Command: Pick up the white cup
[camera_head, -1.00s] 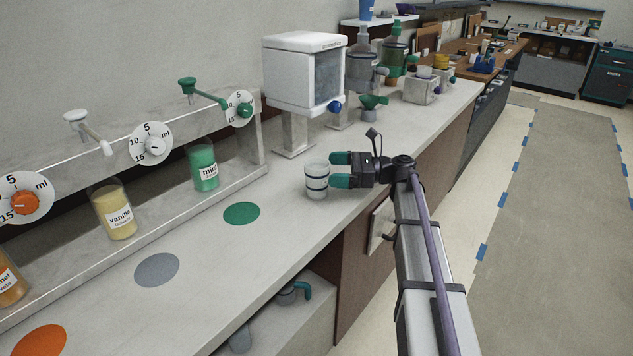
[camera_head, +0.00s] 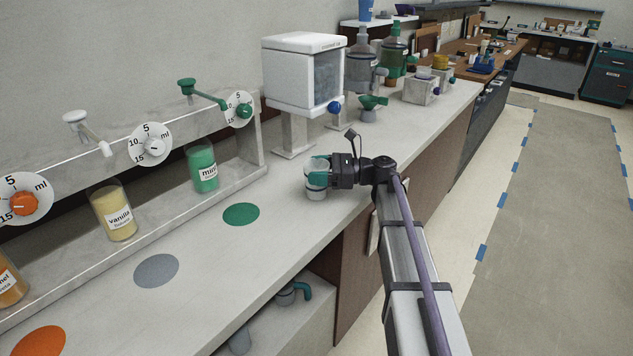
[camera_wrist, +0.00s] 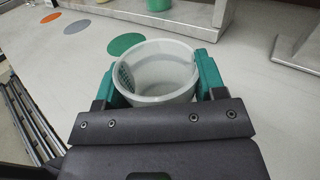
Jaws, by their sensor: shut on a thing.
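In the wrist view the cup (camera_wrist: 155,72) is open at the top and looks empty. There the teal fingers of my gripper (camera_wrist: 157,84) press on its left and right sides. In the head view the fingers hide part of the cup's upper body.
The white dispenser (camera_head: 303,75) on a metal stand is just behind the cup. Syrup bottles, vanilla (camera_head: 113,212) and mint (camera_head: 203,170), stand along the wall rack. A green disc (camera_head: 241,214) and a grey disc (camera_head: 156,270) mark clear counter to the left.

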